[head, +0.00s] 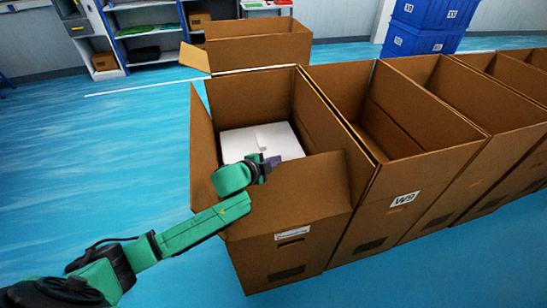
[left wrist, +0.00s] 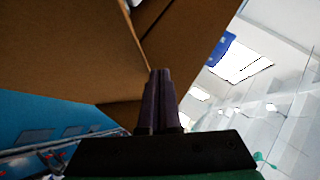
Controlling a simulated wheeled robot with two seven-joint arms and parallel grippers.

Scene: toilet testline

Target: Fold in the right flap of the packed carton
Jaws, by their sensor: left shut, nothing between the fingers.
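The packed carton (head: 290,255) is the nearest open brown box, with a white block (head: 262,142) inside. Its right flap (head: 322,115) stands up along the side toward the neighbouring carton. Its left flap (head: 203,140) also stands up, tilted outward. The near flap (head: 300,190) slopes at the front, below my gripper. My left gripper (head: 270,162) is shut and empty above the near part of the opening, left of the right flap. In the left wrist view its closed dark fingers (left wrist: 160,95) show before brown cardboard (left wrist: 70,45); contact cannot be told. My right gripper is not in view.
Several open empty cartons (head: 425,170) stand in a row to the right, close against the packed one. Another open carton (head: 258,45) stands behind. Blue crates (head: 425,25) and shelves (head: 145,30) are at the back. The blue floor (head: 100,150) at left is clear.

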